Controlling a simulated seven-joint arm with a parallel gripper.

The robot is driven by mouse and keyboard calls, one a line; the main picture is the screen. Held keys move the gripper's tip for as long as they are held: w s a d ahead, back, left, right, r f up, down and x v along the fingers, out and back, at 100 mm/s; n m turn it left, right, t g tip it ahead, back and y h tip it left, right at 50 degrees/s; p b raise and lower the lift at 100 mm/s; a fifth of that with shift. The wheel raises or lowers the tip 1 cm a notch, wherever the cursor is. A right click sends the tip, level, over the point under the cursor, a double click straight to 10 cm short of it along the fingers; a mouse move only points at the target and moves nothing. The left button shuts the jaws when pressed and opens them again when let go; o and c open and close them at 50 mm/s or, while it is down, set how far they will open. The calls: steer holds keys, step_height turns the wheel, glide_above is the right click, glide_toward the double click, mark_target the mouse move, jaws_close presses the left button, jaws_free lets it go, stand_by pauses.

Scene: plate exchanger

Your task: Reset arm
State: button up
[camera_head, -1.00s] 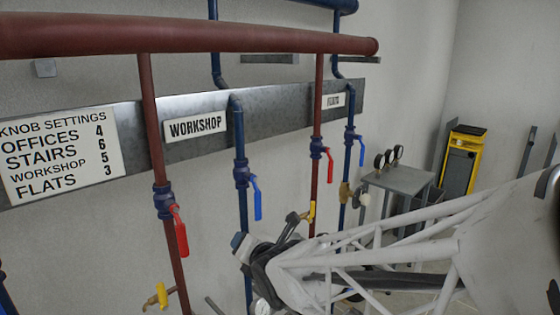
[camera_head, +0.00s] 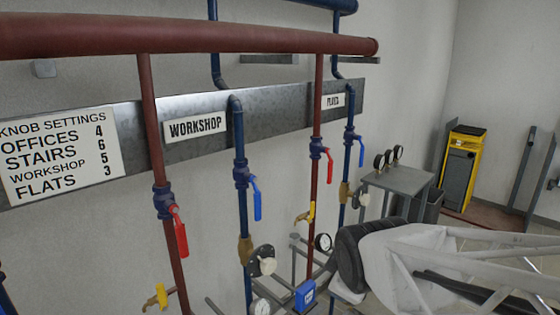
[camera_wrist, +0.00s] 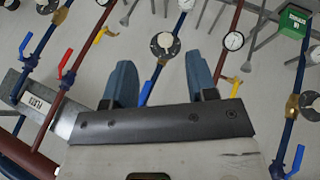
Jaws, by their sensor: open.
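My gripper (camera_wrist: 160,85) shows in the wrist view as two blue fingers standing well apart, with nothing between them except pipework farther off. It looks open and empty. In the head view my white lattice arm reaches in from the lower right; the gripper's fingers cannot be made out there. The arm is apart from the workshop pipes, whose red-handled valve (camera_head: 180,232) and blue-handled valve (camera_head: 255,200) hang down at the left. A dial fitting (camera_head: 262,262) sits low on the blue workshop pipe.
A pressure gauge (camera_head: 323,242) and a blue box (camera_head: 305,295) are near the arm. A grey table (camera_head: 398,180) carries several gauges. A yellow cabinet (camera_head: 462,165) stands at the back right. A knob settings sign (camera_head: 60,155) is at the left. A green box (camera_wrist: 293,22) shows in the wrist view.

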steer(key=s+d+m+g, duration=0.4)
steer(key=s+d+m, duration=0.2)
steer(key=s+m, duration=0.6)
steer(key=shift+r+h, duration=0.3)
